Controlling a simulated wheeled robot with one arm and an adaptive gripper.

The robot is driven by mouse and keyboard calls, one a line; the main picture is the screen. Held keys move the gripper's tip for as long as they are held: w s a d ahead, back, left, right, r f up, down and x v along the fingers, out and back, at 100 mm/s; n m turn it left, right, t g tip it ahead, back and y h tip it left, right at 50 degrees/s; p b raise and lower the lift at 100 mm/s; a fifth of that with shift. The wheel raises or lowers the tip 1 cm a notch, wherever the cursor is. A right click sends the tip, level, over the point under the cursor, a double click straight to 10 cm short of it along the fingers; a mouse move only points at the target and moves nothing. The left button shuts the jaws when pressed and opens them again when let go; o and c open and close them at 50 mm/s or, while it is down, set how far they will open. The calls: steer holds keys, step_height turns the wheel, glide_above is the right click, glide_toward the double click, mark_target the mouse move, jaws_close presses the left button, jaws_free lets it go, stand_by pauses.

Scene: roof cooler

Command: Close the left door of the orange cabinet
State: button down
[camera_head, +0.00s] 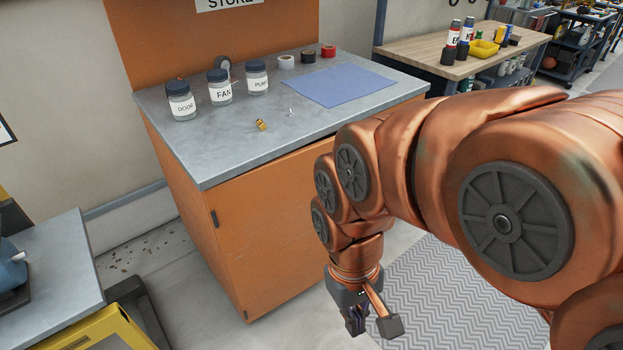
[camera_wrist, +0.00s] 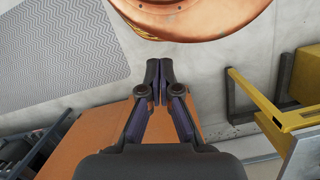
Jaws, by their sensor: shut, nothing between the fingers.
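The orange cabinet (camera_head: 165,155) stands left of centre in the head view under a grey top. Its left door (camera_head: 262,235) is on the front face, with dark hinges on its left edge. A dark gap shows under the top above the door and widens to the right, so the door looks slightly ajar. My arm hides the door's right edge and any handle. My gripper (camera_head: 356,322) is low, in front of and right of the door. In the wrist view its fingers (camera_wrist: 160,72) are shut and empty. An orange panel (camera_wrist: 95,140) shows behind them; contact cannot be told.
Jars (camera_head: 220,88), tape rolls and a blue mat (camera_head: 340,85) lie on the grey top (camera_head: 230,150). A grey table (camera_head: 50,260) and a yellow frame (camera_head: 95,330) stand at left. A patterned floor mat (camera_head: 450,290) lies at right. Bare floor shows before the cabinet.

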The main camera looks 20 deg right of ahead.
steer(key=w+d+f+t+h+b, duration=0.1)
steer(key=w+d+f+t+b, duration=0.35)
steer(key=w+d, duration=0.65)
steer(key=w+d+f+t+h+b, duration=0.1)
steer(key=w+d+f+t+b, duration=0.2)
steer(key=w+d+t+b, duration=0.6)
steer(key=w+d+f+t+h+b, duration=0.2)
steer(key=w+d+f, duration=0.2)
steer(key=w+d, duration=0.95)
steer(key=shift+w+a+f+n+t+y+b, duration=0.55)
steer(key=shift+a+f+n+t+y+b, duration=0.55)
steer(key=shift+a+f+t+y+b, duration=1.65)
steer(key=w+r+y+b, duration=0.1)
steer(key=w+b, duration=0.4)
steer(key=w, duration=0.8)
steer(key=shift+w+a+r+g, duration=0.15)
steer(key=shift+w+a+g, duration=0.1)
steer(key=shift+a+g, duration=0.15)
steer(key=shift+y, duration=0.45)
